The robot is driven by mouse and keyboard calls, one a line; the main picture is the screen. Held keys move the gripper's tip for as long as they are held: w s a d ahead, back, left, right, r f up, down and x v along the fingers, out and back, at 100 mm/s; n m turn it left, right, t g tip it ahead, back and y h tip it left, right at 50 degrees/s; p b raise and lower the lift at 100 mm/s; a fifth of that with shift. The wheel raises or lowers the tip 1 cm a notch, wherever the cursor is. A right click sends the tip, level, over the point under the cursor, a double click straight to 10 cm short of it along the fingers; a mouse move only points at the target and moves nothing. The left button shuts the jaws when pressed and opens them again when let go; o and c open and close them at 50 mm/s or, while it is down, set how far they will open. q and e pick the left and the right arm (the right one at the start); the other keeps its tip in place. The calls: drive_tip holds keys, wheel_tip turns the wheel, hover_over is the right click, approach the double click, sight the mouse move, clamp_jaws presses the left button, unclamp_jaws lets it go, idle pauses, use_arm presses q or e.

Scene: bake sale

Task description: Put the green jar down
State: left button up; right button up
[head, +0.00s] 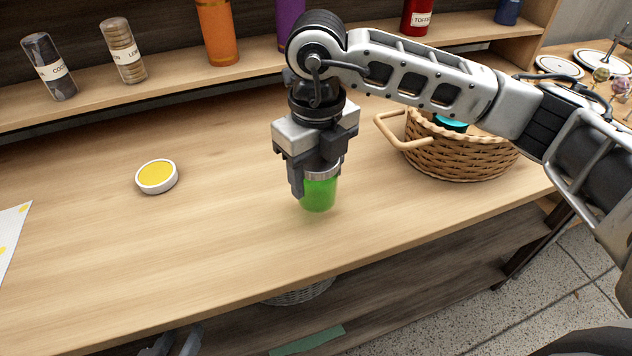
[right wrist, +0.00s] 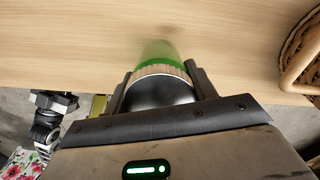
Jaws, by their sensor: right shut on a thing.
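The green jar (head: 318,194) is upright in my right gripper (head: 317,172), whose fingers are shut around its lid end. The jar is low over the wooden counter (head: 230,235), with a green tint on the wood below it. I cannot tell whether its base touches the wood. In the right wrist view the green jar (right wrist: 158,50) shows beyond its pale lid rim, between the fingers of my right gripper (right wrist: 160,80). Part of my left gripper (head: 175,343) shows at the bottom edge of the head view, low in front of the counter; its jaws are unclear.
A wicker basket (head: 460,158) with a handle stands to the right of the jar. Labelled jars (head: 124,50) and bottles line the raised shelf behind. The counter's front edge is close. Bare wood lies left of the jar.

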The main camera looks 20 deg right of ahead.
sight(316, 186)
wheel_tip(316, 186, down, 3)
drive_tip(key=shift+w+f, duration=0.1)
drive_tip(key=shift+f+b, duration=0.25)
drive_tip(key=shift+b, duration=0.05)
drive_tip(key=o, duration=1)
drive_tip(key=shift+r, duration=0.1)
drive_tip(key=shift+o, duration=0.2)
